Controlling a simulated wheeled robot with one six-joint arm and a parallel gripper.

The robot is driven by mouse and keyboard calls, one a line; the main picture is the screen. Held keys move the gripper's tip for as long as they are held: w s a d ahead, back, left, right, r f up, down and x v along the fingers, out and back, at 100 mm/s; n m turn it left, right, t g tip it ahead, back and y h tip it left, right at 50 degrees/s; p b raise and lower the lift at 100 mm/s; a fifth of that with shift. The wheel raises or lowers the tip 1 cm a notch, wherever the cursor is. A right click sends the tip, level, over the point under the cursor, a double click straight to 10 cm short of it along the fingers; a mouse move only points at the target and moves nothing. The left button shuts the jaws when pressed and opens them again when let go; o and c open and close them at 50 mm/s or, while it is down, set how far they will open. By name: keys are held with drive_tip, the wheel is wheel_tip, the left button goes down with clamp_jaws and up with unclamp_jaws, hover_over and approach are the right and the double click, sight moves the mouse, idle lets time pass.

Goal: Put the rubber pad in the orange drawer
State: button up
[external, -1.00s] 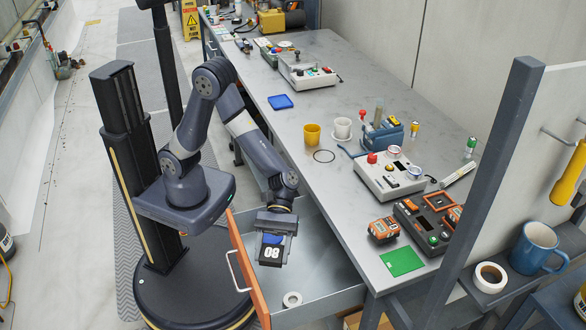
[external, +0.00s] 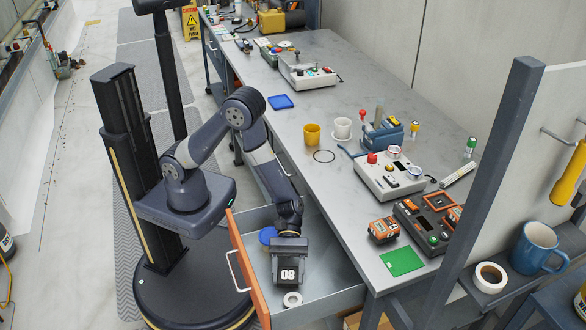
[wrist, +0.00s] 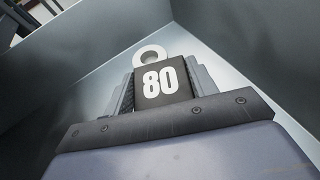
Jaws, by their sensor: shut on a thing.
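A black rubber pad marked "80" (external: 288,274) is between the fingers of my gripper (external: 288,265). In the wrist view the pad (wrist: 159,84) sits squarely between the two grey fingers, which are shut on it. The orange drawer (external: 245,262) is pulled open below the bench. Its orange front faces left, and its grey interior shows around my gripper. My gripper and the pad are within the drawer's outline, near its front end. I cannot tell whether the pad touches the drawer floor.
A white ring (external: 292,299) lies in the drawer close to the pad; it also shows beyond the pad in the wrist view (wrist: 150,53). The drawer walls stand close around. Bare floor shows right of the pad.

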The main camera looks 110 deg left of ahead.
sight(289, 263)
drive_tip(key=shift+f+b, duration=0.4)
drive_tip(key=shift+b, duration=0.1)
drive_tip(key=shift+f, duration=0.2)
drive_tip(key=o, duration=1)
drive_tip(key=shift+s+f, duration=0.1)
drive_tip(key=shift+r, duration=0.35)
drive_tip(key=v, duration=0.2)
drive_tip(key=p+v, duration=0.1)
drive_tip(key=v, duration=0.5)
drive_tip(key=shift+d+r, duration=0.15)
drive_tip(key=shift+r, duration=0.15)
